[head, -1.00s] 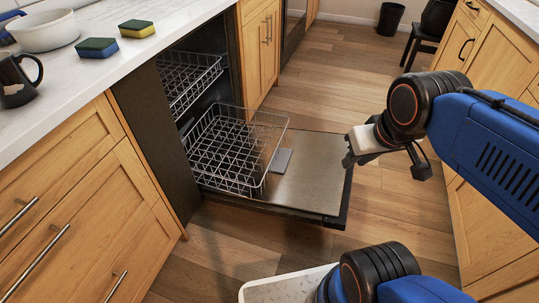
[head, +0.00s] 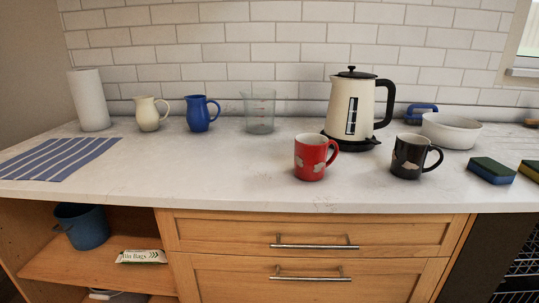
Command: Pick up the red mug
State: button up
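The red mug (head: 309,158) stands upright near the front of the white countertop, above the wooden drawers. It has pale patches on its side, and its handle points to the right. My gripper is not in the head view now, so its state does not show.
A black mug (head: 408,157) stands to the right of the red mug. A cream kettle (head: 355,110) is behind them. A clear measuring jug (head: 260,112), blue pitcher (head: 201,113) and cream pitcher (head: 149,114) stand further left. The counter (head: 240,172) left of the red mug is clear.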

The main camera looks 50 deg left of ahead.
aim_at(311, 149)
jog(key=k+u, duration=0.2)
jog(key=u, duration=1.3)
